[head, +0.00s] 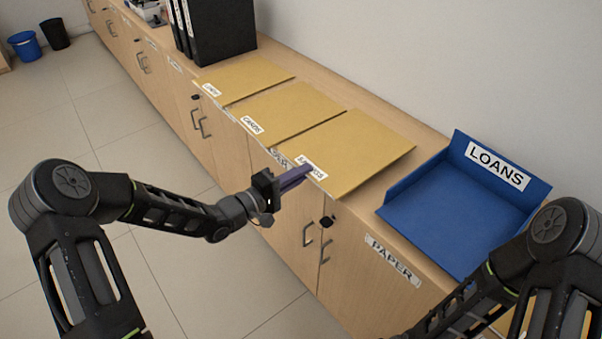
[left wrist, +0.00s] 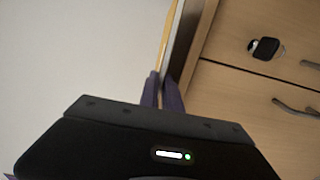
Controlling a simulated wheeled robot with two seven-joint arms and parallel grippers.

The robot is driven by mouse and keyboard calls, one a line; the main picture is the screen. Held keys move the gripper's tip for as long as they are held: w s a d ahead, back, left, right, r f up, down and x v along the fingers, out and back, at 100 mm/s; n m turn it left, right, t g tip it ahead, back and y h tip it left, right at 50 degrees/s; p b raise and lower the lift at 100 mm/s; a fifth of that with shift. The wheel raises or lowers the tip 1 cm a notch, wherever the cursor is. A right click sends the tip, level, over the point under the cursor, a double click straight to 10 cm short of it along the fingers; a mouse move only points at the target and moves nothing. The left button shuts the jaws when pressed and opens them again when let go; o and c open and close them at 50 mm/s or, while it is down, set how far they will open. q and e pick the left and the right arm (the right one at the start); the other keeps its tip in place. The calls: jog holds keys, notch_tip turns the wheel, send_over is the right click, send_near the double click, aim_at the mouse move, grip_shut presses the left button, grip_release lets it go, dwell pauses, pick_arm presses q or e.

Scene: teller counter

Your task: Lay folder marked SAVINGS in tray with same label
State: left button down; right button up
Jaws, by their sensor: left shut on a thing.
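Three tan folders lie in a row on the counter. The nearest folder (head: 350,150) has a white label at its front edge, partly covered by my left gripper, so I cannot read it fully. The middle folder (head: 290,113) is marked CARDS. The far folder (head: 245,77) has a label too small to read surely. My left gripper (head: 308,170) is shut on the nearest folder's front edge; that folder also shows edge-on between the purple fingers in the left wrist view (left wrist: 168,38). A blue tray (head: 420,205) marked LOANS stands at right. No SAVINGS tray shows. My right gripper is out of view.
Black binders (head: 222,28) stand behind the far folder. Cabinet doors with handles and a PAPER label (head: 392,261) run below the counter edge. A wall closes the back. Two bins (head: 54,34) stand on the floor at far left.

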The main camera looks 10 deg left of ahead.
pick_arm(q)
jog(key=s+a+r+p, duration=0.5)
jog(key=s+a+p, duration=0.3)
jog(key=s+a, duration=0.1)
jog(key=shift+s, duration=0.9)
jog(key=shift+r+p, duration=0.15)
jog(key=shift+p, duration=0.2)
notch_tip(320, 180, up, 8)
jog(key=p, duration=0.6)
jog(key=w+a+n+t+y+b, duration=0.2)
jog(key=w+n+t+y+b, duration=0.15)
jog(key=w+n+y, duration=0.35)
jog(key=w+d+y+b, duration=0.1)
jog(key=w+d+f+y, duration=0.1)
jog(key=d+y, duration=0.1)
jog(key=w+d+f+n+y+b, duration=0.1)
jog(key=shift+d+t+y+b, duration=0.15)
jog(key=shift+t+y+b, duration=0.15)
jog(key=shift+t+b, duration=0.05)
